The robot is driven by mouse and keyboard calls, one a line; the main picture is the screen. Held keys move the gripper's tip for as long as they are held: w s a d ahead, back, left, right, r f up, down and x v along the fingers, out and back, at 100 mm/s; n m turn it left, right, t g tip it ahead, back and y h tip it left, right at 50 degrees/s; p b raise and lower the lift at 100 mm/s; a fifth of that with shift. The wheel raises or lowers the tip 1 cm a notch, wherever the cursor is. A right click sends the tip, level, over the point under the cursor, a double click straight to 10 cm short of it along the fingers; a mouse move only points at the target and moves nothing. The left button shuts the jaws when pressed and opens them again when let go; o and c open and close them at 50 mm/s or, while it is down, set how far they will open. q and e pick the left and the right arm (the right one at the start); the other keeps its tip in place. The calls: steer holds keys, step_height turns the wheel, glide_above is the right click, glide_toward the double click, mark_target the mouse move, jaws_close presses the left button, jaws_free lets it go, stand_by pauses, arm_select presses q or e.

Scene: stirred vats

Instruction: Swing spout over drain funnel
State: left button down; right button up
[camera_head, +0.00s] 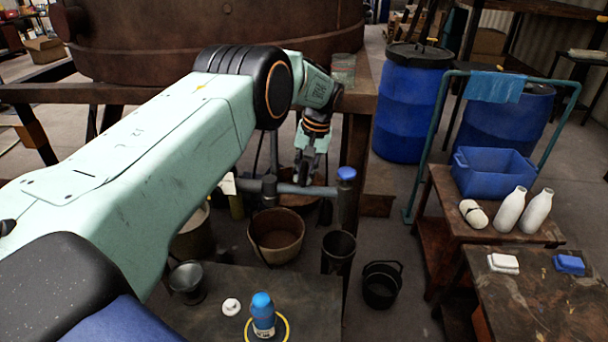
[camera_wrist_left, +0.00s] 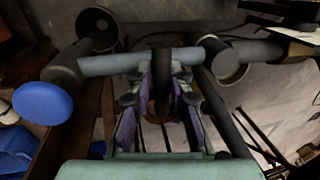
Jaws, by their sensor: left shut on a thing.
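The spout is a grey horizontal pipe (camera_head: 318,190) with a blue knob (camera_head: 346,173) at its right end and a short outlet pointing down. My left gripper (camera_head: 303,180) is shut on the spout's middle; in the wrist view its purple-padded fingers (camera_wrist_left: 160,95) close around a dark upright piece at the pipe (camera_wrist_left: 110,64). A dark, open-mouthed funnel (camera_head: 338,262) stands below the outlet in the head view. In the wrist view the funnel mouth (camera_wrist_left: 97,25) lies to one side of the spout end, near but apart. My right gripper is out of view.
A large brown vat (camera_head: 210,40) stands behind. A wooden bucket (camera_head: 275,237) and a black bucket (camera_head: 382,285) stand on the floor. The near table (camera_head: 215,315) holds a metal cup (camera_head: 187,280) and a blue-capped bottle (camera_head: 263,315). Blue drums (camera_head: 408,110) are at back right.

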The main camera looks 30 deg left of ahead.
mark_target(312, 188)
arm_select(q)
steer(key=shift+f, duration=0.1)
stand_by(0.3)
steer(key=c, duration=1.2)
jaws_free()
steer(key=r, duration=0.4)
steer(key=d+r, duration=0.1)
steer(key=r, duration=0.3)
steer(key=w+d+r, duration=0.1)
steer(key=r, duration=0.3)
steer(key=shift+s+f, duration=0.1)
steer(key=shift+f, duration=0.05)
